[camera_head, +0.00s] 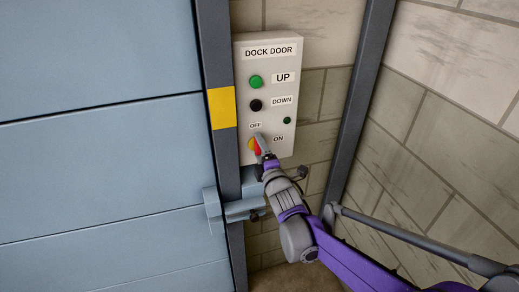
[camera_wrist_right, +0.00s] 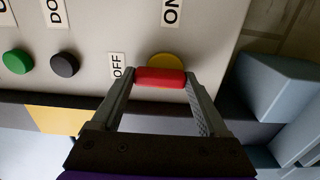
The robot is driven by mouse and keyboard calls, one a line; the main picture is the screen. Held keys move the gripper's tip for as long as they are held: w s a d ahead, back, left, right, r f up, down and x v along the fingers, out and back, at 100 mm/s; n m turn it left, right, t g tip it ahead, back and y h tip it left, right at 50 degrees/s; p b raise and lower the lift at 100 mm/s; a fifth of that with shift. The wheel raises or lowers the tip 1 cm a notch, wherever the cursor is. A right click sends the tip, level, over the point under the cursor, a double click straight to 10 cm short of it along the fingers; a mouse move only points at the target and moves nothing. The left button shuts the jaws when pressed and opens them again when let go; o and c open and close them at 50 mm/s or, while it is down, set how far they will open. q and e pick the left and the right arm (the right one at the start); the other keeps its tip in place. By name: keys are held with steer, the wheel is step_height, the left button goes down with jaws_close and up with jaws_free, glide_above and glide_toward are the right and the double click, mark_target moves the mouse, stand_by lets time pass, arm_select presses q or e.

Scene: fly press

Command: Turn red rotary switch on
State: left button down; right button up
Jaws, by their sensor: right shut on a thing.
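The red rotary switch (camera_head: 257,149) sits on a round yellow base low on the white DOCK DOOR panel (camera_head: 282,58), with OFF above it and ON to its right. In the right wrist view its red handle (camera_wrist_right: 160,78) lies crosswise between my right fingertips, in front of the yellow base (camera_wrist_right: 166,60). My right gripper (camera_head: 263,145) is shut on the handle and partly hides it in the head view. I cannot tell exactly which label the handle points at. My left gripper is out of view.
A green UP button (camera_head: 256,81), a black DOWN button (camera_head: 256,105) and a small green lamp (camera_head: 287,120) are above the switch. The blue door (camera_head: 100,150) and a grey frame post are left of the panel, a brick wall (camera_head: 455,115) right. A blue-grey bracket (camera_head: 243,208) juts out below.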

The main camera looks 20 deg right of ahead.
steer(key=shift+c, duration=0.6)
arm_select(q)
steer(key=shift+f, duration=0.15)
arm_select(e)
steer(key=shift+m, duration=0.4)
arm_select(q)
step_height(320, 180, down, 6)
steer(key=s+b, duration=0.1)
steer(key=b, duration=0.4)
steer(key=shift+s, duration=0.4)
arm_select(e)
steer(key=m, duration=1.7)
steer(key=shift+d+f, duration=0.3)
steer(key=o, duration=1.2)
steer(key=shift+o, duration=0.2)
